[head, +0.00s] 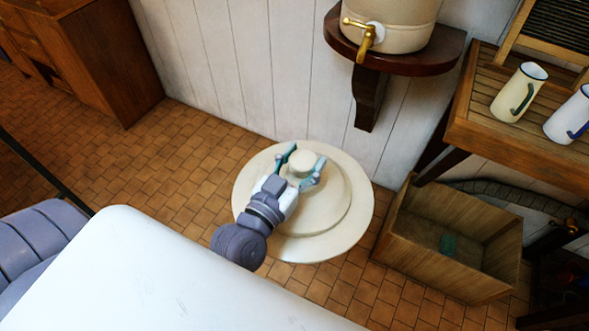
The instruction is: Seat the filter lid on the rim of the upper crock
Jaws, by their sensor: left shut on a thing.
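The filter lid (322,208) is a cream stepped disc with a round knob on top. My left gripper (303,173) is shut on the knob, with a teal-tipped finger on each side. A wider pale round top (360,215) shows below the lid; I cannot tell whether the lid touches it. A cream crock (400,18) with a brass tap stands on a dark wall shelf. The frame's top edge cuts it off, so its rim is out of view. My right gripper is not in view.
The dark shelf (440,57) juts from the white plank wall. At right, a slatted wooden stand (480,125) holds two enamel mugs, a cream one (510,100) and a white one (572,122). An open wooden crate (405,238) stands below.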

